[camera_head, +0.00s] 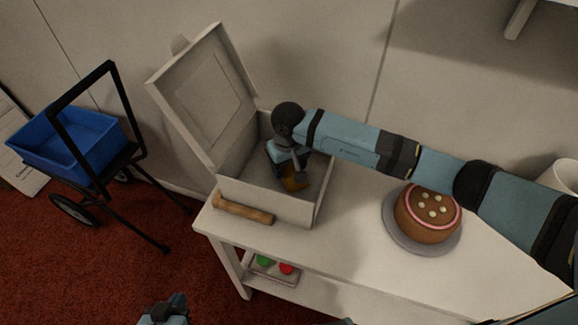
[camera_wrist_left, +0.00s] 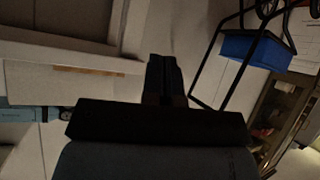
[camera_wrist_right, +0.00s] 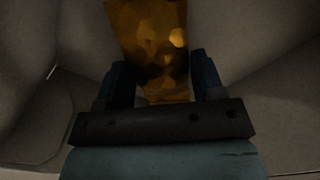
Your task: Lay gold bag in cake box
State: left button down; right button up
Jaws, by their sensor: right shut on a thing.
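The white cake box (camera_head: 262,202) stands on the table with its lid (camera_head: 205,95) raised at the left. My right gripper (camera_head: 291,168) reaches down inside the box and is shut on the gold bag (camera_head: 296,183). In the right wrist view the shiny gold bag (camera_wrist_right: 150,35) sits between and beyond the fingers (camera_wrist_right: 160,78), with the pale box walls around it. Whether the bag touches the box floor is hard to tell. My left gripper (camera_head: 165,309) is low in front of the table, away from the box; its fingers (camera_wrist_left: 165,80) are together and empty.
A wooden rod (camera_head: 243,212) lies along the box's front. A brown cake (camera_head: 430,212) sits on a grey turntable (camera_head: 393,233) to the right. A lower shelf holds red and green items (camera_head: 273,266). A blue cart (camera_head: 75,145) stands at the left.

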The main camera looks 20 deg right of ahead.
jog(key=shift+f, duration=0.3)
jog(key=shift+f, duration=0.1)
jog(key=shift+f+b, duration=0.3)
jog(key=shift+b, duration=0.15)
jog(key=shift+f+b, duration=0.25)
jog(key=shift+b, duration=0.05)
jog(key=o, duration=1)
pick_arm(q)
jog(key=shift+w+f, duration=0.1)
jog(key=shift+f, duration=0.1)
